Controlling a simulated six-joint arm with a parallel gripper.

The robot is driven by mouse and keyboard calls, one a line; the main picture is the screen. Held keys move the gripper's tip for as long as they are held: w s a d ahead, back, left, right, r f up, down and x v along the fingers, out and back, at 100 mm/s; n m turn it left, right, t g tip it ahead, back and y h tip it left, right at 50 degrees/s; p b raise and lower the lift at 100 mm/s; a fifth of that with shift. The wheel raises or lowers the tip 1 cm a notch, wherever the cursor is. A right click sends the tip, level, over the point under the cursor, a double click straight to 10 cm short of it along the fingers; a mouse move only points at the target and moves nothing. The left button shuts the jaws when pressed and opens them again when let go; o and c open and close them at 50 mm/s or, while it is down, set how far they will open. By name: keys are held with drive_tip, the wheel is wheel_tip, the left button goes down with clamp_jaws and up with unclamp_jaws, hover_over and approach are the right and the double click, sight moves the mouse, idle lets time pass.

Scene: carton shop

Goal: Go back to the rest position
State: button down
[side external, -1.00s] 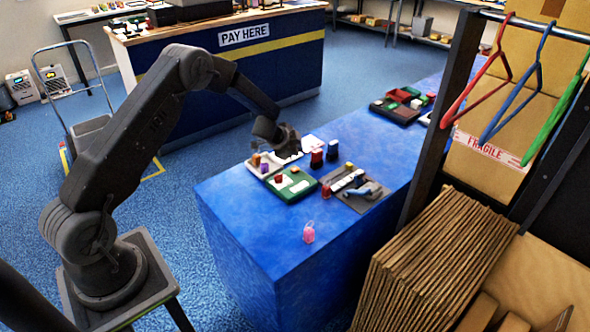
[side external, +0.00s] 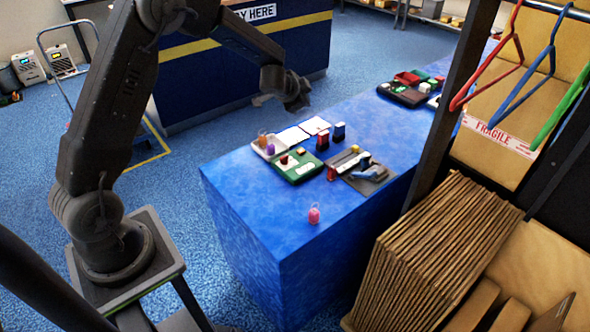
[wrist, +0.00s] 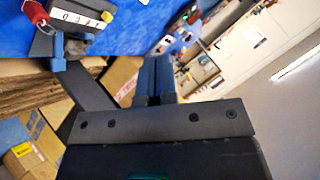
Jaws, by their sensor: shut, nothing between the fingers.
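My gripper (side external: 297,106) hangs in the air above the far side of the blue table (side external: 245,205), clear of the things on it. In the wrist view its two fingers (wrist: 155,78) are together with nothing between them. Below it, on the table, are a white tray (side external: 259,150) with small coloured pieces, white cards (side external: 305,129), a green tray (side external: 297,167) and a dark grey board (side external: 372,182) with small items on it. A red block and a blue block (side external: 339,131) stand beside the cards.
A pink tagged item (side external: 314,215) lies near the table's front edge. At right are stacked cardboard sheets (side external: 440,255) and a dark rack post (side external: 450,120) with coloured hangers (side external: 519,90). The pay counter (side external: 225,75) is behind my arm. Air above the table's middle looks free.

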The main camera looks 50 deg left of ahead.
drive_tip(key=s+d+r+n+g+y, duration=0.1)
drive_tip(key=s+d+r+n, duration=0.1)
drive_tip(key=s+d+r, duration=0.35)
drive_tip(key=s+d+r+n+g, duration=0.1)
drive_tip(key=s+d+r+n, duration=0.1)
drive_tip(key=s+r, duration=0.65)
drive_tip(key=s+d+h, duration=0.1)
drive_tip(key=s+d, duration=0.2)
drive_tip(key=s, duration=0.4)
drive_tip(key=s+d+n+g+h, duration=0.1)
drive_tip(key=s+d, duration=0.3)
drive_tip(key=s, duration=0.3)
drive_tip(key=s+d+g+h, duration=0.1)
drive_tip(key=s+d, duration=0.3)
drive_tip(key=s, duration=0.4)
drive_tip(key=shift+d+r+h, duration=0.25)
drive_tip(key=shift+r+h, duration=0.05)
drive_tip(key=shift+h, duration=0.3)
